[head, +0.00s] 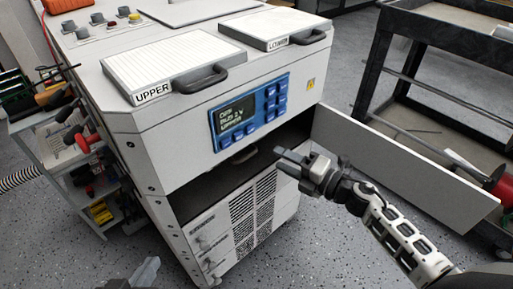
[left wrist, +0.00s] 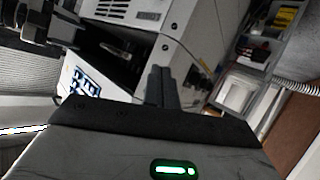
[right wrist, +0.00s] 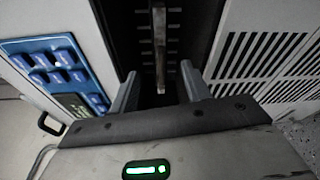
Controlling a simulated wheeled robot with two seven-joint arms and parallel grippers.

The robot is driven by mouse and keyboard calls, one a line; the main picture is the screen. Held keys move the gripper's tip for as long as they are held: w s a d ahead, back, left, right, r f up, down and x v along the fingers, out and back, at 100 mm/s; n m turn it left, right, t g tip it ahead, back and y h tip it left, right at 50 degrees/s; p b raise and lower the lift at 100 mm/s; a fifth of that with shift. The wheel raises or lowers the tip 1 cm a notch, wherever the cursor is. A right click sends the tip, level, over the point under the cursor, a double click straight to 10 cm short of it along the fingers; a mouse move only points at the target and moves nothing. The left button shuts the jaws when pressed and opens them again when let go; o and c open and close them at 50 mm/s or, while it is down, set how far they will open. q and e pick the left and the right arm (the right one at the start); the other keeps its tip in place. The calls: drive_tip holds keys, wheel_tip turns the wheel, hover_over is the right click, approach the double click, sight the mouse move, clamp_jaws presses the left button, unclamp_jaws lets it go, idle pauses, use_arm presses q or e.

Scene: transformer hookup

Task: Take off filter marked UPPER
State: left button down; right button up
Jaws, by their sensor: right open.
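A white slab labelled UPPER (head: 165,65), with a dark handle, lies on top of the cabinet at the left. My right gripper (head: 283,160) is open in front of the cabinet's dark open bay, below the blue panel. In the right wrist view its fingers (right wrist: 158,92) are apart, with a narrow upright metal bar (right wrist: 160,50) in line with the gap, inside the bay. I cannot tell whether the bar belongs to a filter. My left gripper (head: 147,270) is low at the front; in the left wrist view its fingers (left wrist: 162,86) are together and empty.
A second white slab (head: 275,27) with a handle and a less legible label lies on the cabinet top at the right. A panel door (head: 400,160) stands open at the right, near my right arm. A dark cart (head: 440,75) is behind it. Shelves (head: 60,150) stand at the left.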

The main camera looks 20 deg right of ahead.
drive_tip(key=b+x, duration=0.1)
drive_tip(key=x, duration=0.9)
drive_tip(key=shift+w+a, duration=0.15)
drive_tip(key=shift+w, duration=0.1)
clamp_jaws()
